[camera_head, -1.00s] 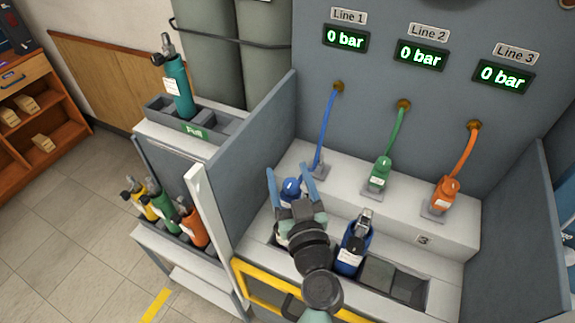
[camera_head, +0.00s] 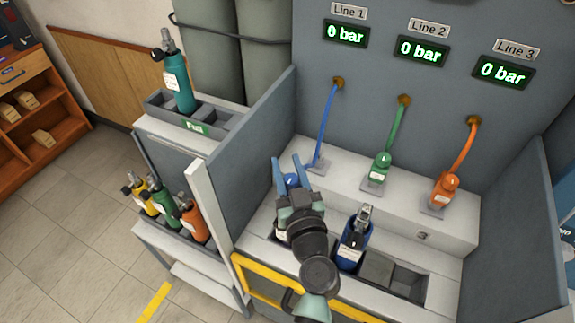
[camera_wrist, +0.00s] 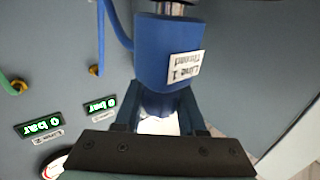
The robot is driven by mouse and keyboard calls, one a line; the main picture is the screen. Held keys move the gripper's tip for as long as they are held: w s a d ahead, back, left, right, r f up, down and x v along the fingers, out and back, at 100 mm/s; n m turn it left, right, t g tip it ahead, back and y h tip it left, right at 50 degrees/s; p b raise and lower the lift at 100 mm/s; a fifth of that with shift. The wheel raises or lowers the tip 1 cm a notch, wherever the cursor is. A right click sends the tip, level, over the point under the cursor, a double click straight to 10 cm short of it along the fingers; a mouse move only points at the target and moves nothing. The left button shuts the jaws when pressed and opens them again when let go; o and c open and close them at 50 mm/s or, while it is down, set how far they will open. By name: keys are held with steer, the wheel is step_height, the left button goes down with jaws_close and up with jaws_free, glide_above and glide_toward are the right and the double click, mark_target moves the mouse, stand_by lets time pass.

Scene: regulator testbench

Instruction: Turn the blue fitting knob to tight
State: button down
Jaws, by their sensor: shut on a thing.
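The blue fitting (camera_wrist: 165,50) fills the upper middle of the wrist view, with a white tag (camera_wrist: 184,66) reading "Line 1" and a second line too small to read surely. My gripper (camera_wrist: 158,105) is shut on the fitting's narrower blue knob, one finger on each side. In the head view, my gripper (camera_head: 292,170) stands at the left of the bench, and the fitting (camera_head: 291,180) shows as a small blue part between the fingers. The rest of it is hidden by my gripper. The knob's turned position cannot be told.
A blue bottle (camera_head: 354,242) stands upright in the bench rack, right of my gripper. Green (camera_head: 380,167) and orange (camera_head: 445,189) fittings sit on the ledge to the right. A grey side panel (camera_head: 255,160) rises at left. All three displays read 0 bar.

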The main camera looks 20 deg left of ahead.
mark_target(297, 175)
steer(key=shift+m+t+h, duration=0.3)
steer(key=shift+h, duration=0.1)
steer(key=shift+d+f, duration=0.1)
steer(key=h, duration=0.1)
steer(key=m+h+p, duration=0.1)
steer(key=m+t+p, duration=0.1)
steer(key=shift+w+d+r+h, duration=0.15)
steer(key=shift+d+r+h, duration=0.1)
steer(key=shift+h, duration=0.15)
steer(key=m+h+p, duration=0.2)
steer(key=h+p, duration=0.1)
steer(key=p, duration=0.1)
steer(key=d+m+t+h+p, duration=0.1)
steer(key=m+h+p, duration=0.1)
steer(key=h+p, duration=0.1)
steer(key=m+h+p, duration=0.2)
steer(key=h+p, duration=0.2)
steer(key=p, duration=0.1)
steer(key=shift+w+d+m+t, duration=0.2)
steer(key=shift+m+t, duration=0.1)
steer(key=shift+t, duration=0.1)
steer(key=m+h, duration=0.1)
steer(key=h, duration=0.1)
steer(key=shift+s+d+f+m+g+h+b, duration=0.1)
steer(key=shift+d+f+m+g+h+b, duration=0.1)
steer(key=shift+d+m+g+h+b, duration=0.15)
steer(key=shift+d+m+h, duration=0.15)
steer(key=shift+m+h, duration=0.2)
steer(key=shift+h, duration=0.1)
steer(key=shift+r, duration=0.1)
